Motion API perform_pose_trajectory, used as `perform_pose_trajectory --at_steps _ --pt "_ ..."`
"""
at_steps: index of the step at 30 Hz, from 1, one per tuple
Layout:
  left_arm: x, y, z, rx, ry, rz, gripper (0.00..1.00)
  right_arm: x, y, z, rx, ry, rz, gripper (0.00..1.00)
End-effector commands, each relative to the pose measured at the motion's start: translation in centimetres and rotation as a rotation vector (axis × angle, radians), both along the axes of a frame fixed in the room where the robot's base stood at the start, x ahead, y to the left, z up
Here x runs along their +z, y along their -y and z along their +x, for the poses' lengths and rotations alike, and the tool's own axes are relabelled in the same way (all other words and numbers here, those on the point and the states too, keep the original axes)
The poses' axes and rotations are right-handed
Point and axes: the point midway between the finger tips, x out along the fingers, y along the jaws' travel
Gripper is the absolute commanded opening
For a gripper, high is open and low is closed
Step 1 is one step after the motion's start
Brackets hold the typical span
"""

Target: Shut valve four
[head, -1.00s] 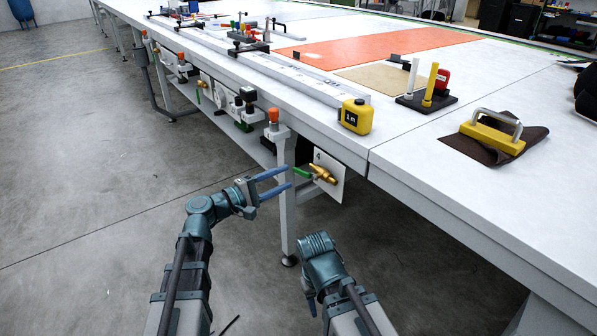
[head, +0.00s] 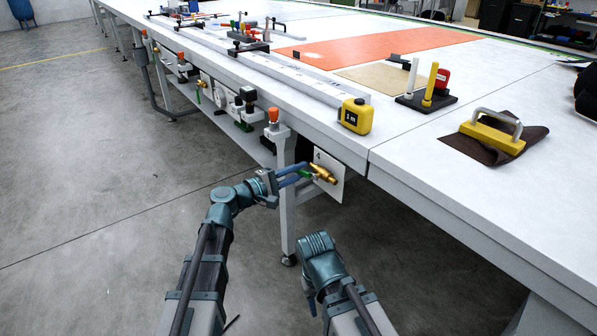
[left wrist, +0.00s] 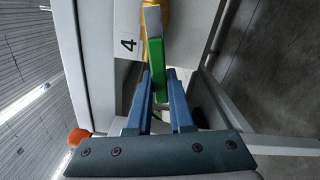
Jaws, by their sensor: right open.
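Valve four is a brass valve (head: 323,174) with a green lever (head: 306,174), on a white plate marked 4 (head: 333,185) under the table's near edge. My left gripper (head: 310,170) is at the lever. In the left wrist view, the green lever (left wrist: 156,70) lies between the two blue fingertips (left wrist: 158,78), with its end reaching down between the fingers. Little gap shows beside it, and I cannot tell whether the fingers press on it. The brass body shows at the top there. My right gripper (head: 311,301) hangs low, away from the valve, mostly hidden by its own wrist, and is open.
A table leg (head: 286,205) stands just left of the valve plate. The floor at left is clear.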

Motion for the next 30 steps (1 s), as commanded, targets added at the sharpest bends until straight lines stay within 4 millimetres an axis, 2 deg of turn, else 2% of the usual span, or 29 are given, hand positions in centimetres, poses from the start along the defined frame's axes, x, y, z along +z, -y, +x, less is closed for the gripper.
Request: perform_pose_trajectory --at_steps 1,2,3,30 --pt "0.00 0.00 -0.01 0.000 0.000 0.000 0.07 0.00 0.00 0.00 0.000 0.000 0.000 0.47" --pt "0.00 -0.02 -0.01 0.000 0.000 0.000 0.01 0.00 0.00 0.00 0.000 0.000 0.000 0.47" --pt "0.00 -0.01 -0.02 0.000 0.000 0.000 0.00 0.00 0.00 0.00 0.000 0.000 0.000 0.47" --pt "-0.02 -0.02 -0.03 0.000 0.000 0.001 0.00 0.00 0.00 0.00 0.000 0.000 0.000 0.47"
